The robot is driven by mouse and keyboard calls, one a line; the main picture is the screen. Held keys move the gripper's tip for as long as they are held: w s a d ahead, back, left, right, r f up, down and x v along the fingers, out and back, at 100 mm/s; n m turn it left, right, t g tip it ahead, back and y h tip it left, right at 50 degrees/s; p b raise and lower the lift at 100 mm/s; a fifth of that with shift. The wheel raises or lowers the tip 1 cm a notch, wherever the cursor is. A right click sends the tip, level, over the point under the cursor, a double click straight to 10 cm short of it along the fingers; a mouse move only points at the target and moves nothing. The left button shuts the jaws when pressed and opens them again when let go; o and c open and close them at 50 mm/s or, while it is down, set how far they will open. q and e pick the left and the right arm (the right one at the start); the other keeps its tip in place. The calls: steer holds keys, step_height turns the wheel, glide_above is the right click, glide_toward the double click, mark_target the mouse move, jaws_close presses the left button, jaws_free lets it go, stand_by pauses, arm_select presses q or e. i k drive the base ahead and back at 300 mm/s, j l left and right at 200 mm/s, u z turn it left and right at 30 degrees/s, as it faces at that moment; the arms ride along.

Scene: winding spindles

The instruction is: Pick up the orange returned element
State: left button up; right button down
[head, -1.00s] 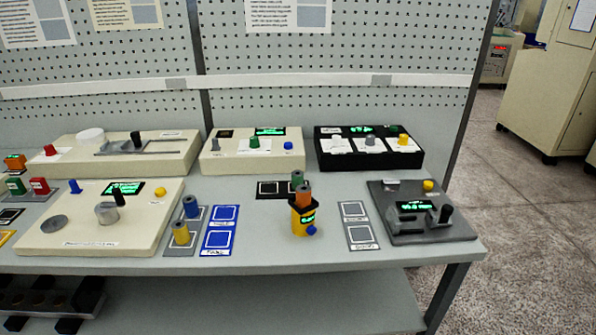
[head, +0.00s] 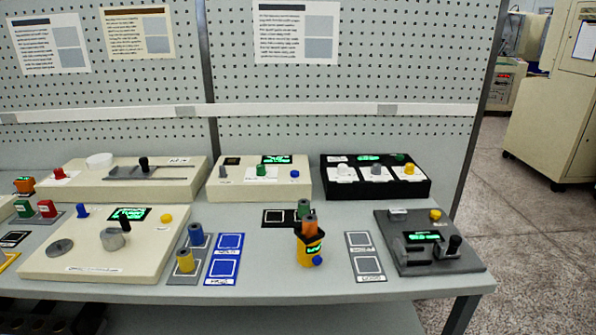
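An orange cylindrical element (head: 309,225) stands upright in the top of a small yellow-and-black device (head: 310,251) with a green display and a blue knob, on the right half of the table. A green cylinder (head: 303,207) stands just behind the orange one. Neither of my grippers is in view.
A blue two-square mat (head: 222,281) and a grey tray with blue (head: 196,236) and yellow (head: 185,261) cylinders lie left of the device. A grey mat (head: 366,268) and dark grey console (head: 411,267) stand right. Cream consoles (head: 75,229) fill the left.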

mark_target(310, 222)
steer(key=i+l+u, duration=0.1)
steer(key=l+u, duration=0.4)
steer(key=l, duration=0.5)
steer(key=l+u, duration=0.5)
steer(key=l, duration=0.45)
